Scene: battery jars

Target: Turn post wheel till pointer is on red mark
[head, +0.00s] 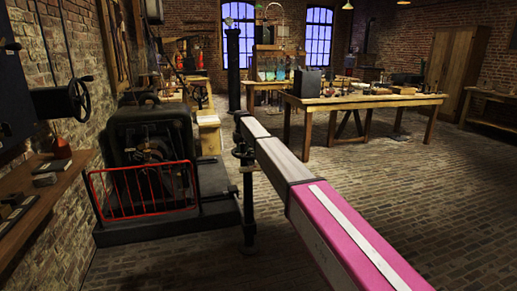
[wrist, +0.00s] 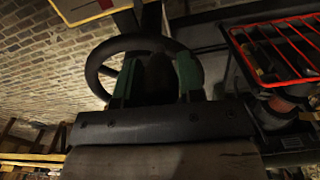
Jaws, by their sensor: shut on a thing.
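The black post wheel (wrist: 97,72) shows as a ring in the wrist view, with a dark hub area inside it. My gripper (wrist: 157,78) has green-faced fingers on both sides of a dark part of the wheel and is shut on it. In the head view the dark post (head: 248,205) stands on the floor beside the red guard, with the wheel (head: 241,153) near its top, partly behind my arm.
A black machine (head: 150,135) with a red guard rail (head: 145,190) stands just left of the post. Another handwheel (head: 76,98) is on the left wall above a shelf (head: 40,190). A wooden bench (head: 360,101) stands behind. Brick floor to the right is clear.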

